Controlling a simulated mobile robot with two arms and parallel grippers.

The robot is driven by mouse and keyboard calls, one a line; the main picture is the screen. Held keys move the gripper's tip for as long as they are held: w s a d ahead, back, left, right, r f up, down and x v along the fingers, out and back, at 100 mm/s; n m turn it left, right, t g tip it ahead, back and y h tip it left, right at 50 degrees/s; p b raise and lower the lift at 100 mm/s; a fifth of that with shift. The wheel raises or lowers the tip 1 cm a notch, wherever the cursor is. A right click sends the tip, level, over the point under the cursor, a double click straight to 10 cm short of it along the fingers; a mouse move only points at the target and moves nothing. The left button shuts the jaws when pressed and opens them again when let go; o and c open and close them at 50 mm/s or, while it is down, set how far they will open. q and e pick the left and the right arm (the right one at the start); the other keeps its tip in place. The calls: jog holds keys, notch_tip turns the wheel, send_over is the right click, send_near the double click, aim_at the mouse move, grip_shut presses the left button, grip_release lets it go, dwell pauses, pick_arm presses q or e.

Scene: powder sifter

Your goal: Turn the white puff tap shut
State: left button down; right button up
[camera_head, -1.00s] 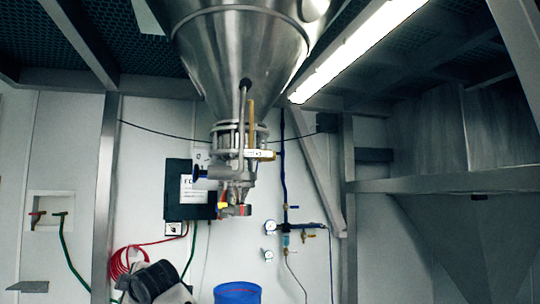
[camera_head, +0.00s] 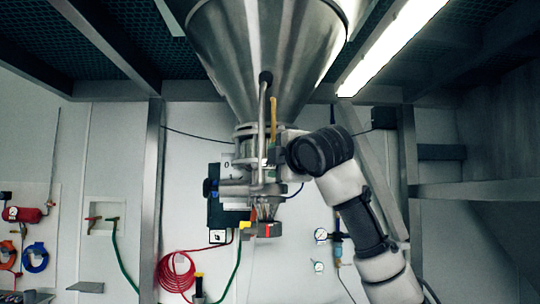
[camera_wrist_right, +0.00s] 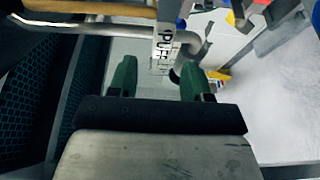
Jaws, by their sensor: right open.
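The white puff tap (camera_wrist_right: 166,35), a flat bar lettered PUFF, shows in the right wrist view just past the fingertips, toward the top middle. My right gripper (camera_wrist_right: 160,75) is open, its two green fingers apart with the tap's bar in line with the gap. I cannot tell whether the bar is between the fingertips or still beyond them. In the head view my right arm reaches up from the lower right to the valve assembly (camera_head: 240,188) under the steel hopper (camera_head: 265,50). My dark wrist covers the assembly's right side, so the tap is mostly hidden there. My left gripper is not in view.
A bent steel pipe (camera_wrist_right: 130,27) runs close past the fingertips in the right wrist view. A yellow-brown rod (camera_head: 273,118) stands beside the hopper neck. Gauges (camera_head: 320,235), a red coiled hose (camera_head: 177,275) and a green hose (camera_head: 122,260) are on the back wall.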

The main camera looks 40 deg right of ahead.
jog(key=w+d+p, duration=0.1)
jog(key=w, duration=0.1)
jog(key=w+d, duration=0.1)
jog(key=w, duration=0.1)
jog(key=shift+d+p, duration=0.35)
jog(key=shift+w+f, duration=0.1)
jog(key=shift+w, duration=0.1)
jog(key=shift+w+a, duration=0.2)
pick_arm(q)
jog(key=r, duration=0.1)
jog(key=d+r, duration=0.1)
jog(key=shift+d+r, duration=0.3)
pick_arm(e)
jog(key=shift+d, duration=0.1)
jog(key=c, duration=0.7)
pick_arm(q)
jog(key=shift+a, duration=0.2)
pick_arm(e)
grip_shut()
